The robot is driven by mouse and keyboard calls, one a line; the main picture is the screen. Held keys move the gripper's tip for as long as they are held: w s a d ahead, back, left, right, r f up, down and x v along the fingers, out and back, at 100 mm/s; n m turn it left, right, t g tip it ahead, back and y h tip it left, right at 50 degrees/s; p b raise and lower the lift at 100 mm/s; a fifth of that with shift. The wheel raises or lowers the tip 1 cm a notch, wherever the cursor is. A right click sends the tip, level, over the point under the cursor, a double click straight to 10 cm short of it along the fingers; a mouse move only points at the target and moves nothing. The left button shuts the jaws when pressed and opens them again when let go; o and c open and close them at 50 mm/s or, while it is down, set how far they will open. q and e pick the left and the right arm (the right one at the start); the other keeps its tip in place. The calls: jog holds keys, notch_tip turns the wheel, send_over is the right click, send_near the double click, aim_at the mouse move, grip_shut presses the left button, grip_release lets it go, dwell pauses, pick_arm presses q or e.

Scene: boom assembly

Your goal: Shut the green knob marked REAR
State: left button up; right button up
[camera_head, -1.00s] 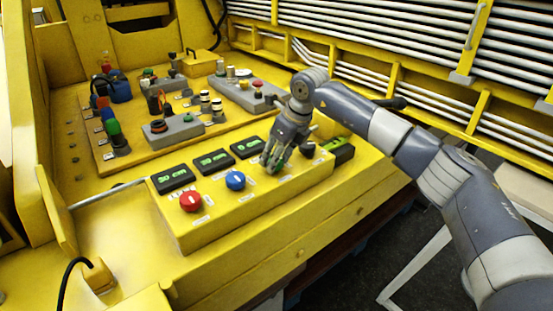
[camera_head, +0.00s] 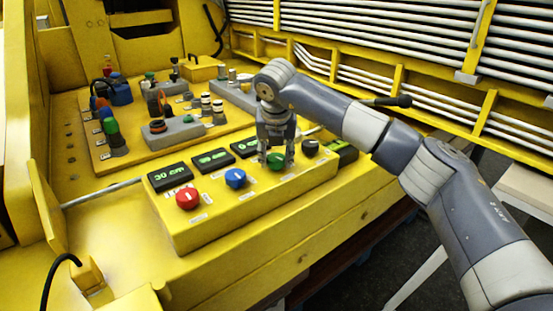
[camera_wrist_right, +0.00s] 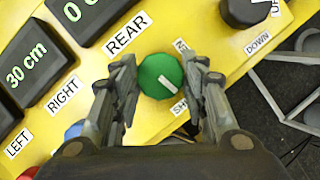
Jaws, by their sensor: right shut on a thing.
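The green knob (camera_head: 276,162) sits on the yellow front panel, right of the blue knob. In the right wrist view the green knob (camera_wrist_right: 161,76) lies beside the REAR label (camera_wrist_right: 127,33), with its white mark slanting down-right toward a partly hidden label starting "SH" (camera_wrist_right: 179,107). My right gripper (camera_head: 276,161) points down over this knob. In the right wrist view its two fingers (camera_wrist_right: 164,84) stand on either side, shut on the knob. My left gripper is not in view.
A red knob (camera_head: 188,198), a blue knob (camera_head: 235,178) and a black knob (camera_head: 310,147) share the panel. Black displays with green digits (camera_head: 170,176) stand behind them. A board with several coloured buttons (camera_head: 157,127) lies farther back.

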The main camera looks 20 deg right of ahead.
jog(key=shift+m, duration=0.7)
jog(key=shift+h+b, duration=0.3)
jog(key=o, duration=1.1)
jog(key=shift+c, duration=0.2)
jog(key=v, duration=1.2)
jog(key=shift+w, duration=0.25)
jog(key=shift+r, duration=0.1)
